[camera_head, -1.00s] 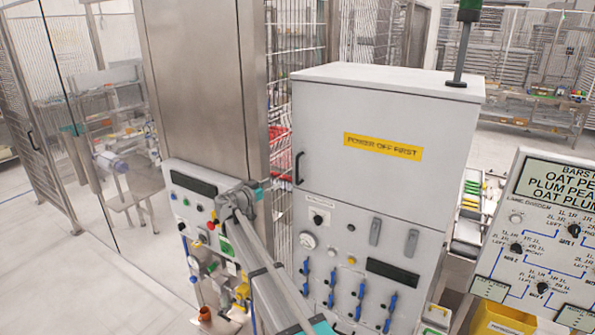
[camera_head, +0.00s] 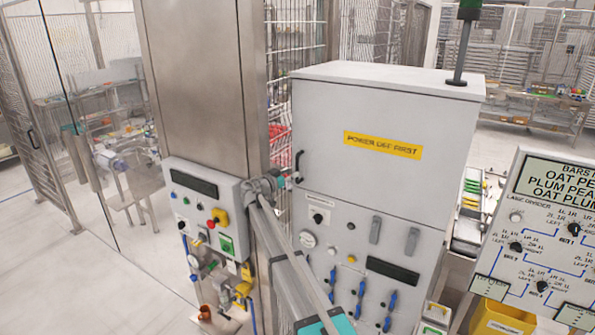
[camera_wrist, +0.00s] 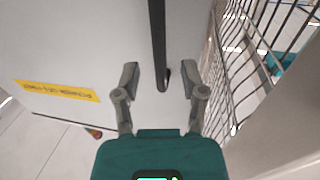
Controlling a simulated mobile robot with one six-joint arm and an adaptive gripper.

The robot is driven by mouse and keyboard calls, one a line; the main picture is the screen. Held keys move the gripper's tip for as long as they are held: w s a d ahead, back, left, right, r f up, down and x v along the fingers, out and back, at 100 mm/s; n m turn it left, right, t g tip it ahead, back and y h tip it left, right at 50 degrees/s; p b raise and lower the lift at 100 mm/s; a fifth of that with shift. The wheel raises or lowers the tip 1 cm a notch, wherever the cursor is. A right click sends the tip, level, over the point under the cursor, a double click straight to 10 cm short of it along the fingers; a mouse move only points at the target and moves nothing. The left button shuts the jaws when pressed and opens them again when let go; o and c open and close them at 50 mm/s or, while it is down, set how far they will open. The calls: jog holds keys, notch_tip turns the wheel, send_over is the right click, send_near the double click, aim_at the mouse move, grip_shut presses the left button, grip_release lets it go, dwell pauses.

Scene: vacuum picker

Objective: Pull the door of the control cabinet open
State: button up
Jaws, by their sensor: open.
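The control cabinet's grey door (camera_head: 370,150) is closed and bears a yellow "POWER OFF FIRST" label (camera_head: 384,145). Its black vertical bar handle (camera_head: 298,167) is at the door's left edge. In the wrist view the handle (camera_wrist: 157,45) comes down from the top and ends between the two fingers of my gripper (camera_wrist: 160,75). The fingers are open, one on each side of the handle, with gaps between. The label also shows in the wrist view (camera_wrist: 58,91). In the head view my wrist sits just left of the handle, and the fingertips are hard to make out.
A steel column (camera_head: 205,90) with a button panel (camera_head: 205,210) stands close on the left. A wire rack (camera_wrist: 245,70) is beside the cabinet. Knobs and blue-handled levers (camera_head: 361,300) sit below the door. A slanted control panel (camera_head: 545,230) is at right.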

aim_at(297, 180)
jog(key=shift+x, duration=2)
grip_shut()
